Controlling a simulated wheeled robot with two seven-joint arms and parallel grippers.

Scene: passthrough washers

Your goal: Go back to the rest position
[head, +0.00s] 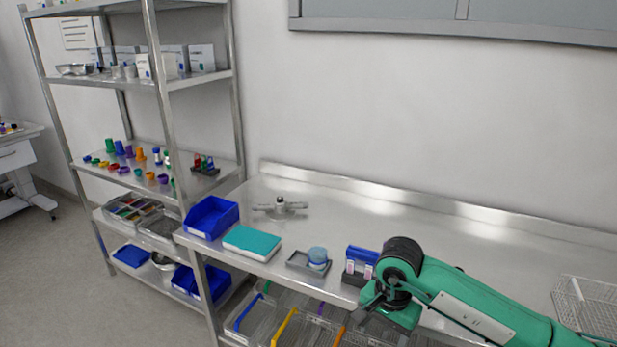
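My green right arm (470,305) comes in from the lower right and reaches over the front edge of the steel table (390,215). It bends at a black joint (402,255), and its lower green part hangs at the table's front edge. I see no fingertips of my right gripper; they are hidden or out of view. My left arm and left gripper are not in view.
On the table stand a blue bin (211,217), a teal-topped box (252,242), a metal valve-like part (280,207), a grey tray with a blue round container (317,256), a blue-topped holder (360,262) close to my arm, and a wire basket (588,303). The table's back middle is clear.

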